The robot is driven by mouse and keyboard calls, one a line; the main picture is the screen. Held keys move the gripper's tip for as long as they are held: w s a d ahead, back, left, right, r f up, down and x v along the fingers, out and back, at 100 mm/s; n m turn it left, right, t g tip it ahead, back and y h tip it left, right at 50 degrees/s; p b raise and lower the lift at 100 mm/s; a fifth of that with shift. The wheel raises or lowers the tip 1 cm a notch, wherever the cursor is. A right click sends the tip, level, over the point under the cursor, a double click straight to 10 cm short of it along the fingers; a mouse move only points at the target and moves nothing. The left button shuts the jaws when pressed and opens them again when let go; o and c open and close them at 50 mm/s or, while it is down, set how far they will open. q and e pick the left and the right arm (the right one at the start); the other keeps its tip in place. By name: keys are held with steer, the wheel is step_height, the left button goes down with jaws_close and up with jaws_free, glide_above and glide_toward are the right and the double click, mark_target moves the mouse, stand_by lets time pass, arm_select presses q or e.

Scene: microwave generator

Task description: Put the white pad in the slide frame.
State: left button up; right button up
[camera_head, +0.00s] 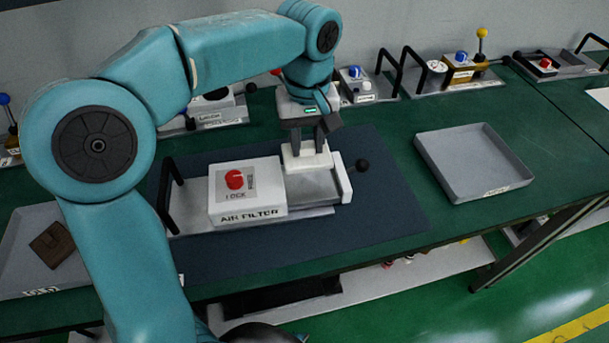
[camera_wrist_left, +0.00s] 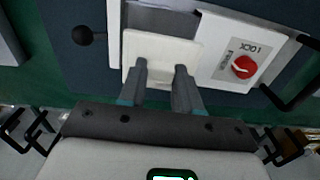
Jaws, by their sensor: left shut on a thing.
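My left gripper (camera_head: 305,148) is shut on the white pad (camera_head: 308,160), gripping its raised part. It also shows in the left wrist view (camera_wrist_left: 162,72), with the pad (camera_wrist_left: 160,48) between and beyond the fingers. The pad is over the far part of the slide frame (camera_head: 315,186), a grey tray with a white end plate (camera_head: 344,178) and a black knob (camera_head: 362,165). Whether the pad touches the frame I cannot tell. The frame extends from the white air filter housing (camera_head: 247,198), which has a red lock knob (camera_head: 234,179). My right gripper is not in view.
The unit rests on a dark mat (camera_head: 385,215) on a green table. An empty grey tray (camera_head: 472,162) stands at right. A left tray (camera_head: 30,265) holds a brown piece (camera_head: 52,244). Other devices with handles line the back, including a blue-knobbed unit (camera_head: 362,85).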

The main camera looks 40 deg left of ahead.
mark_target(309, 146)
arm_select(q)
step_height(309, 146, down, 4)
steer(key=shift+w+d+f, duration=0.1)
steer(key=shift+w+f, duration=0.05)
steer(key=f, duration=0.3)
steer(key=shift+s+f+b, duration=0.2)
steer(key=shift+f+b, duration=0.1)
steer(key=shift+b, duration=0.1)
steer(key=shift+w+f, duration=0.2)
steer(key=shift+f, duration=0.2)
steer(key=shift+s+r, duration=0.1)
steer(key=shift+s, duration=0.05)
steer(key=o, duration=1)
steer(key=shift+f, duration=0.25)
steer(key=shift+r, duration=0.1)
